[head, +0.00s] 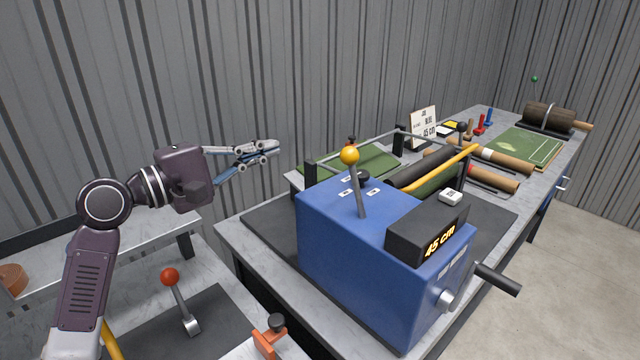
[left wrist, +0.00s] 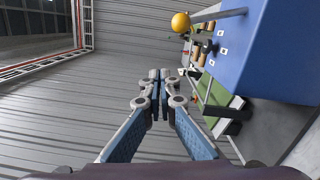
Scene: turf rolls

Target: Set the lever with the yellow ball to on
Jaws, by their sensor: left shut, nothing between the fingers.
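The lever with the yellow ball (head: 349,156) rises from the top of a blue machine box (head: 340,235). Its grey stem leans a little to the left, and small white labels lie on the box top beside it. The ball (left wrist: 181,22) also shows at the top of the left wrist view. My left gripper (head: 277,148) is shut and empty, up in the air to the left of the ball and apart from it. Its closed fingertips (left wrist: 160,74) show in the left wrist view. My right gripper is in neither view.
A second lever with a red ball (head: 170,277) stands on the nearer bench at lower left. A display reading 45 cm (head: 428,235) sits on the blue box. Behind it are rollers, a yellow bar (head: 440,166) and a sign (head: 423,125). The air between gripper and ball is clear.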

